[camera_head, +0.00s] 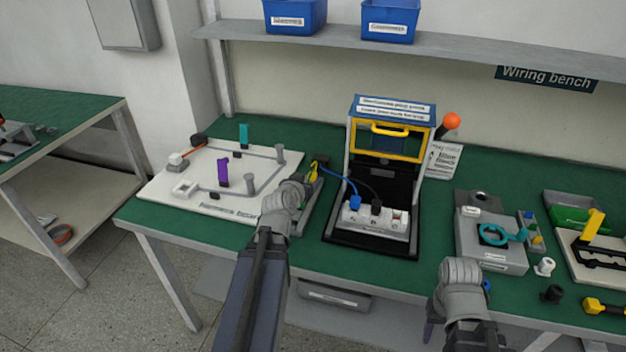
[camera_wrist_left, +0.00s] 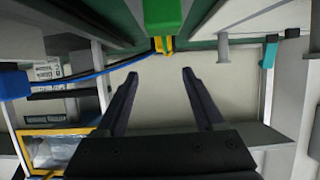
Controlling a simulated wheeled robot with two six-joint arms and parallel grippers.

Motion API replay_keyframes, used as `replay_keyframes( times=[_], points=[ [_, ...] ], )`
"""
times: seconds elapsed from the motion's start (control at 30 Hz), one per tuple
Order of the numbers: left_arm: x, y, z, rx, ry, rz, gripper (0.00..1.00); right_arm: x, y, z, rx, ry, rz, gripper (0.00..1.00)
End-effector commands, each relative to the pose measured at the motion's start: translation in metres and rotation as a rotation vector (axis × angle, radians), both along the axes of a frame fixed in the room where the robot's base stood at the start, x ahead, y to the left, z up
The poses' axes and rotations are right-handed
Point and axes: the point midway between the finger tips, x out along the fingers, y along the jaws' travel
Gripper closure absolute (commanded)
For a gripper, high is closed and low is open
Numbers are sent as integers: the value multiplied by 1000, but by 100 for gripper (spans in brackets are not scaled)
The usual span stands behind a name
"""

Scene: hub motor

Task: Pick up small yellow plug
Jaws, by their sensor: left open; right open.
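A small yellow piece (camera_head: 313,173) shows just past my left gripper (camera_head: 302,188) in the head view, beside a dark stand at the white board's right edge. In the left wrist view a yellow piece (camera_wrist_left: 163,45) with a green block above it lies ahead of my open, empty left gripper (camera_wrist_left: 160,73), apart from both fingers. Another small yellow plug (camera_head: 537,240) sits in a grey strip with blue and green ones at right. My right gripper (camera_head: 460,282) is open at the bench's front edge, its fingers mostly hidden by the hand.
A white board (camera_head: 165,190) with posts lies left. A black case (camera_head: 345,242) with a socket strip and yellow frame stands mid-bench. A blue cable (camera_head: 340,174) runs near my left gripper. A grey box (camera_head: 480,255) with a teal ring stands right. Green bench shows between them.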

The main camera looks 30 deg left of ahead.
Motion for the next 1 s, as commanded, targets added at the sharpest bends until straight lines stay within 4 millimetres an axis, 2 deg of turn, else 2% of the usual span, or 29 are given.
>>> replay_keyframes(
  times=[0.13,0.33,0.47,0.63,0.77,1.0],
  points=[
    [16,4,-9,0,0,-1,30,0,0,-9,0,0,0,50],
    [19,5,-10,0,0,-1,30,0,0,-10,0,0,0,50],
    [26,10,-18,0,0,0,30,0,0,-18,0,0,0,50],
    [44,20,-35,0,0,0,30,0,0,-35,0,0,0,50],
    [59,23,-38,0,1,-1,30,0,0,-38,0,0,0,50],
    [59,22,-37,1,0,-1,30,0,0,-37,0,0,0,50]
  ],
)
